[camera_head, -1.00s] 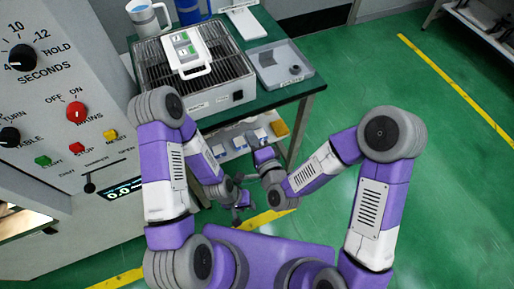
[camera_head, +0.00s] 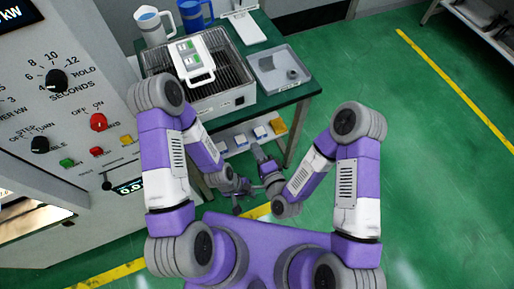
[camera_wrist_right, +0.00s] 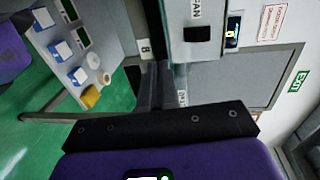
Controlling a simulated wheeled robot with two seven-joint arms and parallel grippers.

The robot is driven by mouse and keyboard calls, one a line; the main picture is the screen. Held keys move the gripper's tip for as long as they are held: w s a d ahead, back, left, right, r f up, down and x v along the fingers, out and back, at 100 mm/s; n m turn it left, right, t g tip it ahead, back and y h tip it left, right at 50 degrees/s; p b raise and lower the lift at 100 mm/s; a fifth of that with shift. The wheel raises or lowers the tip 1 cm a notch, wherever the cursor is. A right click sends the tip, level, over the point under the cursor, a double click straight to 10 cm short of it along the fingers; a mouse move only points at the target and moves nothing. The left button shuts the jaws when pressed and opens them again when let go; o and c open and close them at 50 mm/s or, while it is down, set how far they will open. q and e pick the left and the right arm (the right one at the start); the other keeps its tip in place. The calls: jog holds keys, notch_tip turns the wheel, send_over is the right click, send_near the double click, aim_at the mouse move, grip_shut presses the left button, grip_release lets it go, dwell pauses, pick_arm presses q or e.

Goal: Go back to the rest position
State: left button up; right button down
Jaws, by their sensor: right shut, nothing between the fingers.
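My two purple and white arms are bent in front of my body in the head view. My left gripper (camera_head: 238,207) is the lower one, small and dark, pointing down beside the table; its finger gap is too small to tell. My right gripper (camera_head: 256,150) is a little above and to the right of it, near the table's lower shelf, shut and empty. In the right wrist view its black and purple body fills the bottom. I see no object in either gripper.
A green-topped table (camera_head: 298,92) holds a wire-rack box (camera_head: 226,100), a grey tray (camera_head: 272,84) and two jugs. Its lower shelf (camera_head: 232,144) carries small items close to my right gripper. A control panel (camera_head: 75,115) stands at left. Green floor (camera_head: 420,150) is clear at right.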

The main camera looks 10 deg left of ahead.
dwell(0.5)
jog(key=s+d+f+n+g+h, duration=0.2)
jog(key=d+f+n+g, duration=0.1)
jog(key=d+f+g, duration=0.3)
jog(key=s+d+f+n+g+h, duration=0.3)
jog(key=d+f+n, duration=0.1)
jog(key=d+f, duration=0.4)
jog(key=s+d+f+n+g, duration=0.1)
jog(key=s+d+f+g, duration=0.1)
jog(key=s, duration=0.3)
jog(key=shift+s+d+g, duration=0.2)
jog(key=shift+d+g, duration=0.45)
jog(key=shift+g, duration=0.25)
jog(key=shift+f, duration=0.1)
